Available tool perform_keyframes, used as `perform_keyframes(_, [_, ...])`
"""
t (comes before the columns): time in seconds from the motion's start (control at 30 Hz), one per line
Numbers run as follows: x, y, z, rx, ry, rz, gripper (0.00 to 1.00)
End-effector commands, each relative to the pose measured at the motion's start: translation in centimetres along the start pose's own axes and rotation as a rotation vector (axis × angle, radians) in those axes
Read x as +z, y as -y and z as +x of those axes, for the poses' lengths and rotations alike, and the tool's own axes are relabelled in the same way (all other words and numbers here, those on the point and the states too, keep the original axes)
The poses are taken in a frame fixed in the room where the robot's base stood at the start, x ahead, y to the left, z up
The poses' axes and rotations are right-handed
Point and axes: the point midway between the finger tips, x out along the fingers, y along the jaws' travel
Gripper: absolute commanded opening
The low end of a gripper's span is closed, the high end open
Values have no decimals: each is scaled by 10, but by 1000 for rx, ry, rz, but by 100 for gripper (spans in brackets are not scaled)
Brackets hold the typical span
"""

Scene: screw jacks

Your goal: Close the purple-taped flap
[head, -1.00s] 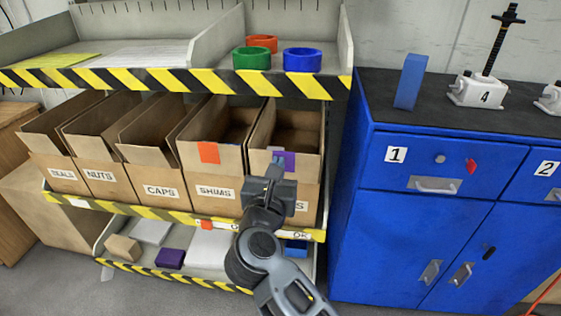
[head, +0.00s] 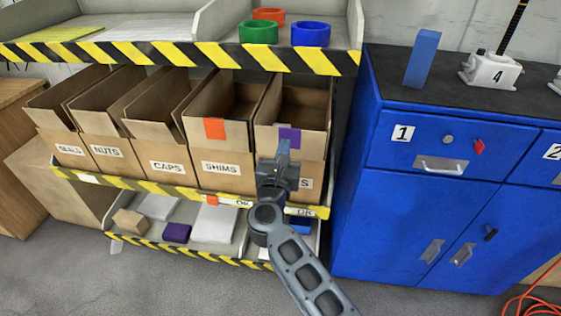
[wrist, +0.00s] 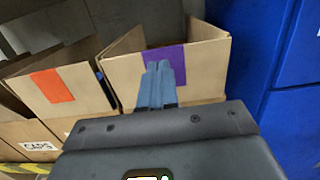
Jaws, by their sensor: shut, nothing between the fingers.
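The purple-taped flap (head: 312,142) is the front flap of the rightmost cardboard box. It stands up at the box's front with the purple tape at its middle, and the box is open on top behind it. The flap fills the middle of the wrist view (wrist: 206,64). My gripper (head: 283,146) is shut and empty, with its fingertips in front of the flap and just over the lower part of the tape. In the wrist view the fingers (wrist: 162,68) overlap the tape; I cannot tell if they touch. My gripper hides most of this box's label.
The SHIMS box (head: 198,130), with orange tape, stands close on the left, and more open boxes follow. A striped shelf edge (head: 180,54) runs above the boxes. A blue cabinet (head: 400,205) stands to the right. Free floor lies in front.

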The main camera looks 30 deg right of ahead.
Motion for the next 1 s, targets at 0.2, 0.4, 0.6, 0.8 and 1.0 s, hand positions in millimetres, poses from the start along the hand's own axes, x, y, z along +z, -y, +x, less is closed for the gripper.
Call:
perform_keyframes(0.2, [1, 1, 30, -3, 1, -1, 0])
perform_keyframes(0.4, [0, 0, 38, 0, 1, -1, 0])
perform_keyframes(0.6, [0, 0, 38, 0, 1, -1, 0])
perform_keyframes(0.8, [-1, 0, 43, -2, 1, 0, 0])
perform_keyframes(1.0, [1, 1, 60, -2, 1, 1, 0])
